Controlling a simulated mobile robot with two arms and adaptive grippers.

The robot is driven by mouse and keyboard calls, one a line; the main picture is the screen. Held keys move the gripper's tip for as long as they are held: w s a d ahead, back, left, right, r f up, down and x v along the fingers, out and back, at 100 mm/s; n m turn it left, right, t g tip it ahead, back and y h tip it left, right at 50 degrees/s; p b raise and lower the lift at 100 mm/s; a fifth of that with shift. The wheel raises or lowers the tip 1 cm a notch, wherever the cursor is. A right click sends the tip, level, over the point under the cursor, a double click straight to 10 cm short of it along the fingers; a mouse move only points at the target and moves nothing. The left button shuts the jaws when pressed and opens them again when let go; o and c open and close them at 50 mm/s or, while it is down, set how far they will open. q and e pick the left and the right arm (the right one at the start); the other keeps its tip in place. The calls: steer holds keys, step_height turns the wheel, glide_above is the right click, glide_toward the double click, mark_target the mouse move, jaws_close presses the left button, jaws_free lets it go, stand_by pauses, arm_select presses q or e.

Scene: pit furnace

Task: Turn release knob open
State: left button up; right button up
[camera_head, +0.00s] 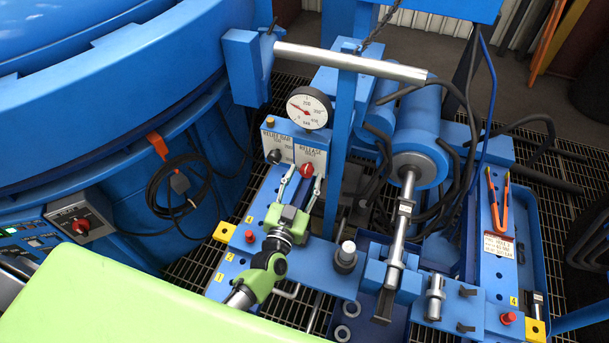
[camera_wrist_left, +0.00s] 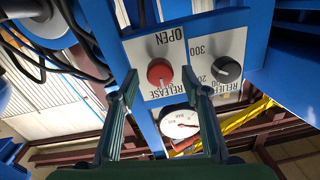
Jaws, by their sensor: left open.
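The red release knob (camera_head: 307,170) sits on a pale plate labelled RELEASE on the blue control box. In the left wrist view, which is upside down, the red knob (camera_wrist_left: 160,72) shows between the fingers, with OPEN printed above it. A pale mark on the knob points down in that view, away from OPEN. My left gripper (camera_head: 303,178) is open, its two fingers reaching up on either side of the knob. In the wrist view the left gripper (camera_wrist_left: 162,88) frames the knob with gaps on both sides. I see no contact. My right gripper is out of view.
A black relief knob (camera_head: 274,156) sits just left of the release knob. A round pressure gauge (camera_head: 309,107) stands right above. A blue post (camera_head: 342,140) rises close to the right. A hydraulic cylinder (camera_head: 418,135) and black hoses lie further right.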

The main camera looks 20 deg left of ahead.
arm_select(q)
steer(key=shift+w, duration=0.45)
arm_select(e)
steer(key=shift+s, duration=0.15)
arm_select(q)
steer(key=shift+c, duration=0.4)
steer(key=c, duration=1)
steer(key=shift+c, duration=0.2)
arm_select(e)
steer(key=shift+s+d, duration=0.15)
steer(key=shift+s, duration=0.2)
